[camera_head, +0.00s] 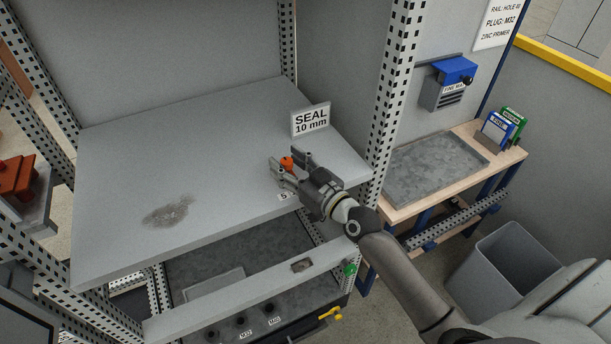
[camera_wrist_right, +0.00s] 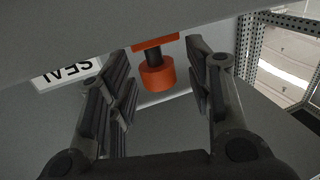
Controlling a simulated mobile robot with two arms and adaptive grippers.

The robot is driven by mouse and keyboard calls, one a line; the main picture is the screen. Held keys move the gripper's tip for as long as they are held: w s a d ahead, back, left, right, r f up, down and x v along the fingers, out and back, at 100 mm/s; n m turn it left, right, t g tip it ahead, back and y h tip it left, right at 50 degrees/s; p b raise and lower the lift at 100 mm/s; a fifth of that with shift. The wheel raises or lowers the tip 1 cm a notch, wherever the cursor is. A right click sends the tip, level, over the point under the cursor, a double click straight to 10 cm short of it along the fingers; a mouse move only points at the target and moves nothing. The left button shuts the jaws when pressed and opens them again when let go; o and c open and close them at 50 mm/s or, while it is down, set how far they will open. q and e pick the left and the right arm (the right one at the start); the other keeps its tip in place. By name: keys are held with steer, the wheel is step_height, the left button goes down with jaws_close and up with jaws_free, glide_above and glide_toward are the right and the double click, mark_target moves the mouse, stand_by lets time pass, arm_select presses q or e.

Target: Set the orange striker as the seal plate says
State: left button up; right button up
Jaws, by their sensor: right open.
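The orange striker (camera_head: 287,163) stands on the grey shelf (camera_head: 190,140) near its right front edge. In the right wrist view it is an orange round head (camera_wrist_right: 157,76) on a short black stem, with an orange part above. My right gripper (camera_head: 291,167) is open, its fingers on either side of the striker; gaps show on both sides in the wrist view. The seal plate (camera_head: 311,119), reading "SEAL 10 mm", stands behind the striker and shows partly, upside down, in the wrist view (camera_wrist_right: 67,73). A small label (camera_head: 285,195) on the shelf edge is partly hidden. My left gripper is out of view.
Perforated posts (camera_head: 395,85) frame the shelf. A dark stain (camera_head: 170,212) marks the otherwise bare left part. A bench with a metal tray (camera_head: 435,165) and a grey bin (camera_head: 500,262) stand at right.

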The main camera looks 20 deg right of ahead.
steer(key=v, duration=1.1)
